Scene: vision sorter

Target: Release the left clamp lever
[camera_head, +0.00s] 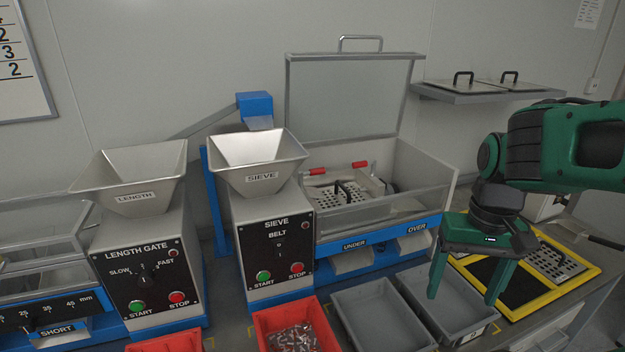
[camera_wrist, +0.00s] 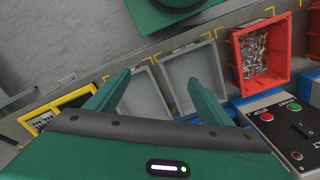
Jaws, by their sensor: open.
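The sieve machine's open box (camera_head: 425,178) has its lid raised. Inside are two red-handled clamp levers, the left clamp lever (camera_head: 317,171) and the right clamp lever (camera_head: 360,164), beside a perforated sieve plate (camera_head: 325,196) with a black handle. Both red handles lie roughly level; whether they are latched cannot be told. My gripper (camera_head: 463,297) is open and empty, fingers pointing down, in front and to the right of the box, apart from the levers. In the wrist view my gripper (camera_wrist: 160,80) is above the grey trays; the levers do not show there.
The raised lid (camera_head: 345,95) stands behind the box. The sieve hopper (camera_head: 262,160) stands left of it. Grey trays (camera_head: 383,315) and a red bin of small parts (camera_head: 293,330) are in front. A yellow-edged mat (camera_head: 590,270) lies at right; a shelf (camera_head: 485,92) is behind.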

